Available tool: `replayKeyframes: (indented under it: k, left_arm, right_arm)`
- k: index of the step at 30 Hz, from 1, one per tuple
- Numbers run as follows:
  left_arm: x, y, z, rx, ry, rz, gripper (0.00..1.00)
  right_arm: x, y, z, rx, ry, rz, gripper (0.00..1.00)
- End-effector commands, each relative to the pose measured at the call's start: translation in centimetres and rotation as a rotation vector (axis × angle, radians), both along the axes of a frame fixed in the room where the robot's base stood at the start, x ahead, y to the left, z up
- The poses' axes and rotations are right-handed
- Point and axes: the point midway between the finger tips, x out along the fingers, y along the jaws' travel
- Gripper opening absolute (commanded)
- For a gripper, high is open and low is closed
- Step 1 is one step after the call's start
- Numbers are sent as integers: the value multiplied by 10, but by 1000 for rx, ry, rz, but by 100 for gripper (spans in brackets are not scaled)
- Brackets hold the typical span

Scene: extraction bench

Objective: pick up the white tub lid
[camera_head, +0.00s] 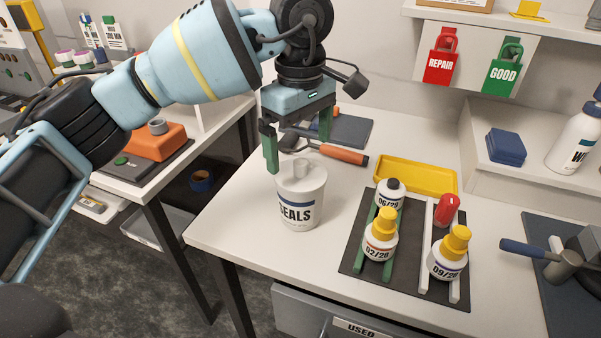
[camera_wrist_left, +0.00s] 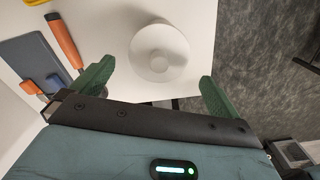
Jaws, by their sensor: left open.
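The white tub lid (camera_head: 288,175) lies on top of the white tub (camera_head: 299,211) marked SEALS, near the table's front left edge. The lid has a small round knob in its middle. My left gripper (camera_head: 298,156) is open and empty just above the lid, its green fingers pointing down. In the left wrist view the round lid (camera_wrist_left: 146,45) lies ahead of and between the two spread fingers (camera_wrist_left: 157,74). The fingers look apart from the knob. My right gripper is not in view.
To the right are a yellow tray (camera_head: 415,175) and a dark mat (camera_head: 404,270) with several small bottles. Free table shows left of the tub.

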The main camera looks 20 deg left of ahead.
Motion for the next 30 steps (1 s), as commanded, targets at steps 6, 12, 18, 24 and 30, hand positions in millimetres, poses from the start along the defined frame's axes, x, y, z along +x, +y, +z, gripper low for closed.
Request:
replayKeyframes:
  k: [6,12,18,24,30]
  left_arm:
    - [0,0,-31,1,2,1,100]
    - [0,-1,-43,0,-1,0,100]
    - [0,-1,-43,0,-1,0,99]
    - [0,-1,-43,0,0,0,72]
    - [0,-1,-43,0,-1,0,64]
  right_arm:
    - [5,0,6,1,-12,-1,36]
    - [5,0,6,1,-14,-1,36]
    - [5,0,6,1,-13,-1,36]
    - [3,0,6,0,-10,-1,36]
    - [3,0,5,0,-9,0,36]
